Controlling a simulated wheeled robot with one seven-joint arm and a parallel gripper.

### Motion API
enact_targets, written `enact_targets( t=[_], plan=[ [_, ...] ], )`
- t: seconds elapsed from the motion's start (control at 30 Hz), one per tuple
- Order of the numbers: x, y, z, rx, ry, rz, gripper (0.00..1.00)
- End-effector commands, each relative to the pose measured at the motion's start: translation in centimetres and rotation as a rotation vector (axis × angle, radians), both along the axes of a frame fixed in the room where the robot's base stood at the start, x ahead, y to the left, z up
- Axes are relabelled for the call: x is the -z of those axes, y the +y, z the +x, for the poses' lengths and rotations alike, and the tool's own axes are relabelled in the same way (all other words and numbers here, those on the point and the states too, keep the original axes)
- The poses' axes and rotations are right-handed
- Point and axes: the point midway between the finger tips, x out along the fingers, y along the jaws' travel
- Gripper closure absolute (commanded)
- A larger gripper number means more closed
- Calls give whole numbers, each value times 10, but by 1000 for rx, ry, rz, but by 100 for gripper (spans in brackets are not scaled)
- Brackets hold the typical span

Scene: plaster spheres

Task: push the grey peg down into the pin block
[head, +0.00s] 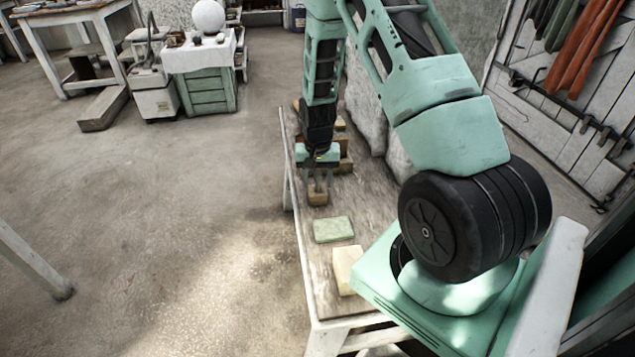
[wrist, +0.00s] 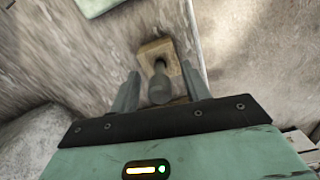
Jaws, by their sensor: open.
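The grey peg (wrist: 159,88) stands in the wooden pin block (wrist: 153,49) in the wrist view, its rounded head towards my camera. How deep it sits cannot be told. My gripper (wrist: 159,71) is open, with one finger on each side of the peg and a gap visible on both sides. In the head view my gripper (head: 318,186) points down just over the pin block (head: 318,199), near the left edge of the bench. The peg cannot be made out clearly there.
A pale green block (head: 333,229) and a cream block (head: 346,270) lie on the bench (head: 318,275) nearer to me. The green block also shows in the wrist view (wrist: 98,5). Brown blocks (head: 345,153) stand behind my gripper. Open floor lies left of the bench.

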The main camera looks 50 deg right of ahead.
Motion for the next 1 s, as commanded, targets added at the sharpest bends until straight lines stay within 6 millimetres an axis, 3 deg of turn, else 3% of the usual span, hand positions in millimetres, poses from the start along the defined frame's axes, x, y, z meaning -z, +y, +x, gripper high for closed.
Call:
enact_targets(
  t=[0.27, 0.47, 0.77, 1.0],
  plan=[
    [5, 0, 0, 0, -2, -1, 53],
    [5, 0, 0, 0, -1, -1, 100],
    [3, 0, 1, 0, -2, -1, 100],
    [-33, 0, 2, -1, -6, -3, 100]
  ],
)
